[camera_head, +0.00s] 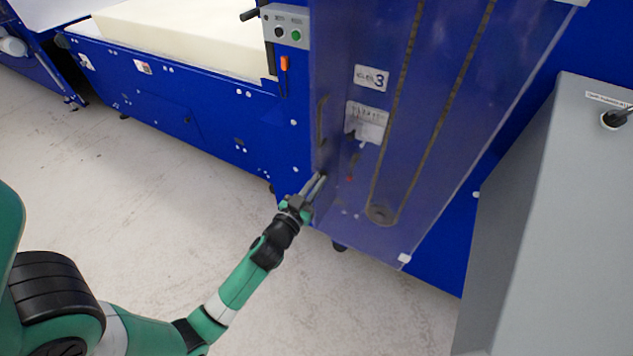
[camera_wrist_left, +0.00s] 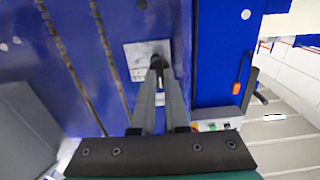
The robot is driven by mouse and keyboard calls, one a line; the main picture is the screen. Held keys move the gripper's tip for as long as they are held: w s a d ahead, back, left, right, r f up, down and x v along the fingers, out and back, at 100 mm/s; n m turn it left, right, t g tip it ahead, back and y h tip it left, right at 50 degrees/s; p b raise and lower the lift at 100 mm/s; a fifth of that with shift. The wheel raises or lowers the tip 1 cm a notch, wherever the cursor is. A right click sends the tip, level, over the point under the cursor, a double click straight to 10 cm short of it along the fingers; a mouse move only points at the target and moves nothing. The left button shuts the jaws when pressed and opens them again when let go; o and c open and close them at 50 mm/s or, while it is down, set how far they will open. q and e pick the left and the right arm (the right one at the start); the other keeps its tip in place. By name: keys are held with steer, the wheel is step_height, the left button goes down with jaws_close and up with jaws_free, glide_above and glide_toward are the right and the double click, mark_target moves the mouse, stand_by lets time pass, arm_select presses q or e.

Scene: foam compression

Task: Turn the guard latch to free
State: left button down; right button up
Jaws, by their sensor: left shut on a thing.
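The guard latch (camera_wrist_left: 157,62) shows in the left wrist view as a small dark piece between my fingertips. How far it is turned cannot be told. My left gripper (camera_head: 319,181) is shut on it at the lower left edge of the clear guard (camera_head: 432,140). In the left wrist view the two grey fingers of my left gripper (camera_wrist_left: 158,72) converge on the dark piece, with a pale label plate behind. In the head view the latch is mostly hidden at the fingertips. My right gripper is not in view.
A control box (camera_head: 287,27) with black and green buttons sits above left of the guard. An orange part (camera_head: 284,63) hangs below it. A cream foam block (camera_head: 185,35) lies on the blue machine. A grey cabinet (camera_head: 560,220) stands right. Floor (camera_head: 150,200) is clear.

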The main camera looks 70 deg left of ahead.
arm_select(q)
steer(key=shift+w+d+f+m+p, duration=0.1)
steer(key=shift+m+p, duration=0.5)
steer(key=shift+m, duration=3.8)
steer(key=shift+w+d+f+m+p, duration=0.1)
steer(key=shift+m+p, duration=0.45)
steer(key=shift+m, duration=3.85)
steer(key=shift+s, duration=0.1)
steer(key=c, duration=0.9)
jaws_free()
